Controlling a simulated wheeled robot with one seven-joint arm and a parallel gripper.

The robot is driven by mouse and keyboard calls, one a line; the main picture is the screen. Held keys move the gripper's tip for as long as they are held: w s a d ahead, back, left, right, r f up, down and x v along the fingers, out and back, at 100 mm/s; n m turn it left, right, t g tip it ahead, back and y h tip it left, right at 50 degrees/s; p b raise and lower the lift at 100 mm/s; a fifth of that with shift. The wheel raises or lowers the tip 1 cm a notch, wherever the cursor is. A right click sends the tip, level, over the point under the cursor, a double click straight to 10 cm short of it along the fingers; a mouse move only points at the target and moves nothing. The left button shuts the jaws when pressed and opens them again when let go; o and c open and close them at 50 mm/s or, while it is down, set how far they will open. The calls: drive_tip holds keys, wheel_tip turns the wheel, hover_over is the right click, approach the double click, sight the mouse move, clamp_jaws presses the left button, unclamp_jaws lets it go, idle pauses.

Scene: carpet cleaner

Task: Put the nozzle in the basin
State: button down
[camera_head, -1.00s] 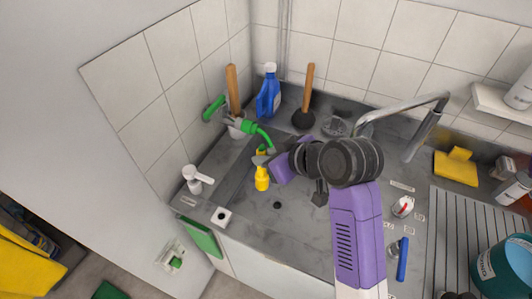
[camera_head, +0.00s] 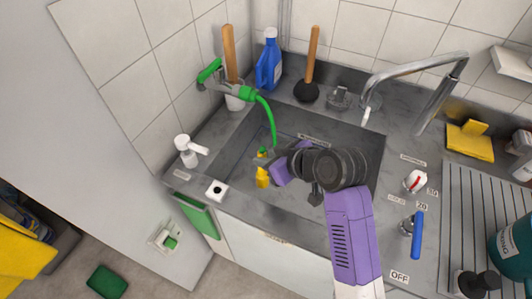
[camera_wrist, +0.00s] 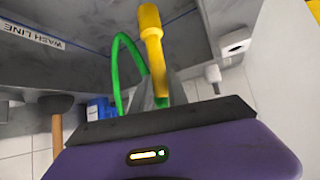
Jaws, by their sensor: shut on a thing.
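The yellow nozzle (camera_head: 262,177) is in my gripper (camera_head: 264,158), pointing down in the head view, with the green hose (camera_head: 270,118) running from it up to a green-handled tap (camera_head: 228,90) at the left wall. The wrist view shows the yellow nozzle (camera_wrist: 151,35) between the grey fingers, with the hose (camera_wrist: 116,65) looping beside it. The grey basin (camera_head: 350,140) lies beneath and behind my gripper. The nozzle appears over its left front part; its height above the floor is unclear. My arm hides part of the basin.
A blue bottle (camera_head: 270,62) and a plunger (camera_head: 311,70) stand behind the basin. A metal faucet (camera_head: 415,75) arches at the back right. A white soap dispenser (camera_head: 187,152) stands at the left, and a blue lever (camera_head: 417,235) at the right front.

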sight(266, 177)
drive_tip(key=shift+f+b, duration=1.45)
drive_tip(key=shift+f, duration=1.35)
drive_tip(key=c, duration=1.2)
unclamp_jaws()
